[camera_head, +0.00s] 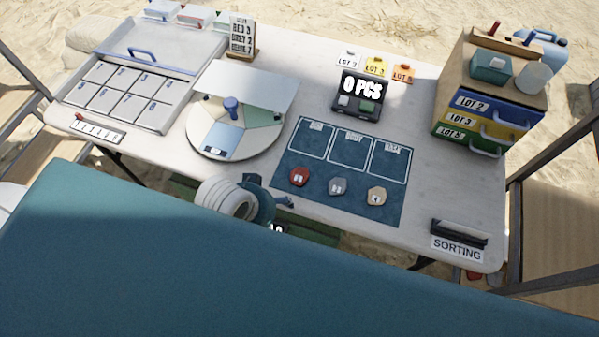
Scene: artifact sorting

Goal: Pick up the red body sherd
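The red sherd (299,177) lies on the dark teal mat (320,205), below the leftmost of three white-outlined boxes. It has a small white label with a mark too small to read. A grey sherd (338,186) and a tan sherd (376,195) lie in a row to its right, each also labelled. The three outlined boxes are empty. A white ringed and teal part of my own body shows at the table's front edge, left of the mat. Nothing covers the red sherd.
A round turntable (205,141) with a blue knob and a numbered compartment tray (150,112) stand left. Lot drawers (482,118) stand back right, a "SORTING" sign (457,248) front right. Table right of the mat is clear.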

